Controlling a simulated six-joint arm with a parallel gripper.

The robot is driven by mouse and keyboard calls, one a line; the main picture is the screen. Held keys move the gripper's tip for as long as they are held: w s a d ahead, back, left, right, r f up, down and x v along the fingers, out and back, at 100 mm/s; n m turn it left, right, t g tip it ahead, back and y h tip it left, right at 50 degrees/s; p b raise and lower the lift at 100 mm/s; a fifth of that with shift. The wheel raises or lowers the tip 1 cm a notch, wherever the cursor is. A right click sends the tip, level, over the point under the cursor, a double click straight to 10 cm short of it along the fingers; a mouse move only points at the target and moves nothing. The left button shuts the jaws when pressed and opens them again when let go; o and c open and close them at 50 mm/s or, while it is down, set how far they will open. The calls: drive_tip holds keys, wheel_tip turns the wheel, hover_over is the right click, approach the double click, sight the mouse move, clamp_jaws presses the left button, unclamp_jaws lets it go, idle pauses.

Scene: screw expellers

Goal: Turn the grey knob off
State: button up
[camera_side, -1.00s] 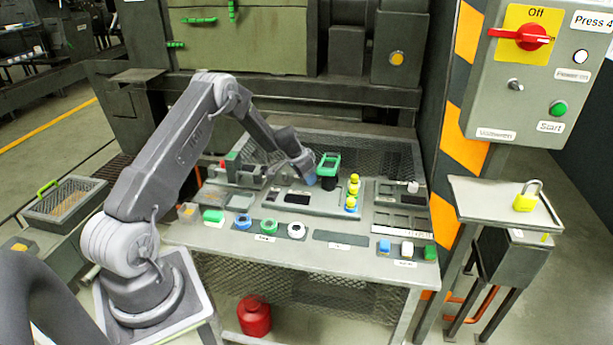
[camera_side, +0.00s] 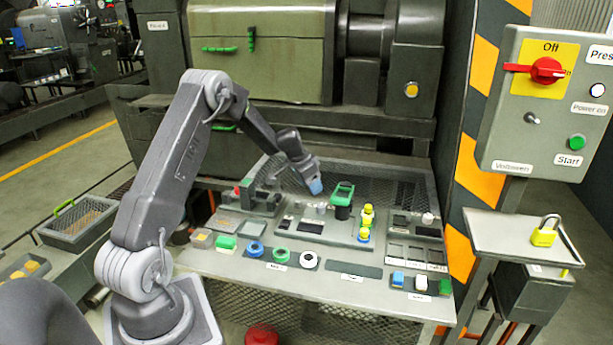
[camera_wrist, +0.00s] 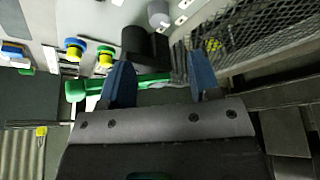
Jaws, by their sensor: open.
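A small grey knob (camera_side: 532,118) sits on the grey control panel at the right of the side view, below a red switch (camera_side: 547,70) on a yellow plate marked "Off". The knob's setting is too small to read. My gripper (camera_side: 314,188) is above the back of the bench, far left of the panel, with blue fingertips pointing down. In the wrist view my gripper (camera_wrist: 161,80) has its two blue fingers apart, with nothing held between them. A green-handled black container (camera_side: 343,197) stands just right of and below it in the side view.
The bench (camera_side: 290,285) holds blocks, rings, a yellow piece (camera_side: 367,214) and trays. A mesh guard (camera_wrist: 240,35) stands close in the wrist view. A striped post (camera_side: 478,180) stands between bench and panel; a shelf with a padlock (camera_side: 545,232) lies below the panel.

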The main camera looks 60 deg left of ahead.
drive_tip(key=shift+v, duration=1.85)
drive_tip(key=shift+d+r, duration=0.1)
drive_tip(key=s+d+r, duration=0.4)
drive_tip(key=d+r, duration=0.4)
drive_tip(key=d, duration=0.3)
drive_tip(key=s+d+r, duration=0.5)
drive_tip(key=d+r, duration=0.3)
drive_tip(key=d, duration=0.3)
drive_tip(key=s+d, duration=0.5)
drive_tip(key=s, duration=0.4)
drive_tip(key=s+d+r+t, duration=0.1)
drive_tip(key=s+d, duration=0.4)
drive_tip(key=s, duration=0.4)
drive_tip(key=shift+d+r, duration=0.15)
drive_tip(key=shift+r, duration=0.2)
